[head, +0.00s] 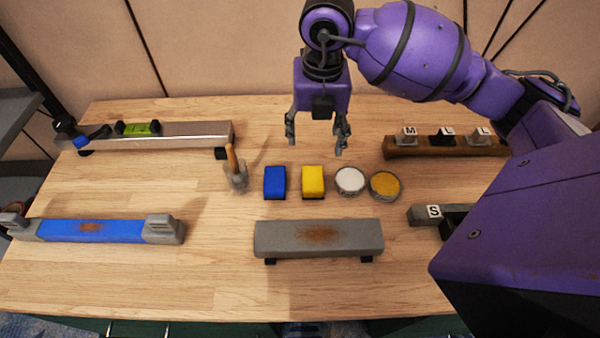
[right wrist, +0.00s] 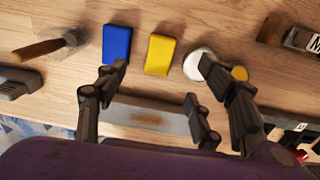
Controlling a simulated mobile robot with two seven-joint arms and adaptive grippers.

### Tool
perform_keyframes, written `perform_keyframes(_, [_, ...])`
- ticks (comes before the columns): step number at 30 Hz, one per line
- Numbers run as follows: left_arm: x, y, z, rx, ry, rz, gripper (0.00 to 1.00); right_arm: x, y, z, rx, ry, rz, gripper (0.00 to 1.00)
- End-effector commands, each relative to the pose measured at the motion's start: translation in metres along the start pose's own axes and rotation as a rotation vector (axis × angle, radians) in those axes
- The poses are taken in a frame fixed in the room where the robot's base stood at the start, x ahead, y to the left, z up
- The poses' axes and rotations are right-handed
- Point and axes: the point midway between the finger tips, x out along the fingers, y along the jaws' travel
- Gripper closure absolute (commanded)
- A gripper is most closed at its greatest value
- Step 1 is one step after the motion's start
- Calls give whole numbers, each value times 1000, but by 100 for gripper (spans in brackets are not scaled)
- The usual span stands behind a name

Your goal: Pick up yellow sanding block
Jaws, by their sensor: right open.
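The yellow sanding block (head: 313,181) lies on the wooden workbench (head: 215,280), between a blue block (head: 275,182) and a round white tin (head: 350,181). It also shows in the right wrist view (right wrist: 160,54), ahead of the fingers and between them. My right gripper (head: 318,145) is open and empty, pointing down above the bench, on the far side of the yellow block and apart from it. Its spread fingers show in the right wrist view (right wrist: 160,85). My left gripper is not in view.
A round yellow tin (head: 385,185) stands right of the white tin. A brush (head: 235,170) stands left of the blue block. A grey rust-stained bar (head: 275,240) lies in front, a blue bar (head: 100,230) at left. A brown rack (head: 440,150) is at back right.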

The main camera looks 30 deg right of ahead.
Motion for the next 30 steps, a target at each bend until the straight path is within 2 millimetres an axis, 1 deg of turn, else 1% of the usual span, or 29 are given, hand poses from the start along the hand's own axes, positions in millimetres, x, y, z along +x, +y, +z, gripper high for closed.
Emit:
perform_keyframes(1, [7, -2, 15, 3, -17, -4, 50, 26, -2, -4, -1, 23, -11, 38])
perform_keyframes(3, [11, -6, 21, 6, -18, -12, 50, 43, -3, -7, -1, 39, -19, 38])
perform_keyframes(6, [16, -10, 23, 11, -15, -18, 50, 59, -5, -10, -1, 53, -25, 38])
perform_keyframes(8, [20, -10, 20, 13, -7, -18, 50, 64, -5, -11, -1, 57, -27, 38])
perform_keyframes(10, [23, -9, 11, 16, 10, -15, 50, 70, -5, -12, -1, 59, -27, 38])
perform_keyframes(12, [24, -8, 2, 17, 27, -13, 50, 76, -5, -12, -1, 60, -26, 38])
perform_keyframes(15, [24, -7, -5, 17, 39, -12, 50, 86, -5, -13, -1, 60, -26, 38])
perform_keyframes(19, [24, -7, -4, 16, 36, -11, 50, 101, -3, -13, 0, 59, -25, 38])
perform_keyframes(24, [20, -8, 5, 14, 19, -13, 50, 127, -1, -13, 0, 58, -25, 38])
perform_keyframes(27, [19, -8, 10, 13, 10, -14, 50, 137, -2, -14, -1, 57, -26, 38])
perform_keyframes(30, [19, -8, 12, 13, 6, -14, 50, 141, -2, -14, -1, 56, -26, 38])
